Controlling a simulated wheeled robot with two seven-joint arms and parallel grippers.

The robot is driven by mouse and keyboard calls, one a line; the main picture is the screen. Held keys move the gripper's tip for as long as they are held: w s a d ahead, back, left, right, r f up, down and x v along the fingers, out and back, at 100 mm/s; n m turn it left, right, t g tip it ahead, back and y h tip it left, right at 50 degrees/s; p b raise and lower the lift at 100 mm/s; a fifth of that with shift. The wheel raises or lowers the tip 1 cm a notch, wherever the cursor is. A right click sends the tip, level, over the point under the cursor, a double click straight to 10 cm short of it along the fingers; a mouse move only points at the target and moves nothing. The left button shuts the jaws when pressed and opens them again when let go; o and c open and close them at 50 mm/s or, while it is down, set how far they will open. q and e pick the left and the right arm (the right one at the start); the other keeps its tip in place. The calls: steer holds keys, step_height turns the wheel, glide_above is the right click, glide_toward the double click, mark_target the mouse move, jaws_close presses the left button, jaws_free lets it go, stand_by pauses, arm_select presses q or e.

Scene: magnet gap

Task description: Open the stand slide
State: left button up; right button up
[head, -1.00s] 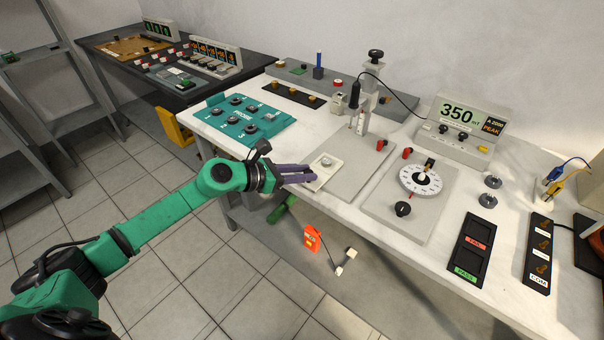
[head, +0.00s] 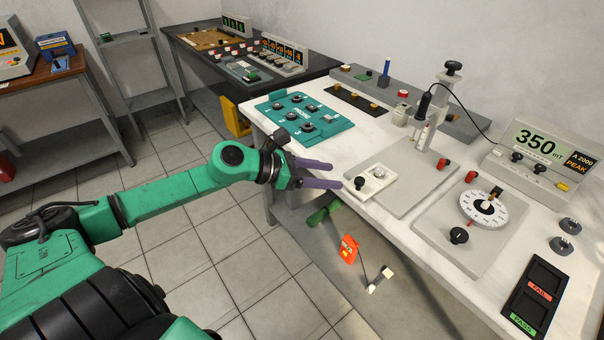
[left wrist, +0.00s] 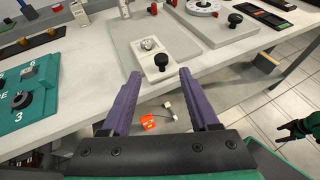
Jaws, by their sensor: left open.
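The stand slide (head: 379,187) is a cream plate at the front of the grey stand base (head: 415,184), near the table edge. It carries a black knob (head: 360,183) and a round metal piece (head: 378,172), which sits in the open, clear of the stand's post (head: 425,134). The slide also shows in the left wrist view (left wrist: 147,60). My left gripper (head: 337,175) is open and empty, its purple fingers just short of the knob. In the left wrist view the knob (left wrist: 162,60) stands ahead of and between the fingertips.
A teal panel with knobs (head: 304,116) lies left of the stand. A dial unit (head: 470,220) and the 350 meter (head: 540,150) are to the right. Open floor lies in front of the table.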

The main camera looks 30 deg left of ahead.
arm_select(q)
steer(key=p+v, duration=0.2)
steer(key=v, duration=0.4)
steer(key=shift+s+a, duration=0.1)
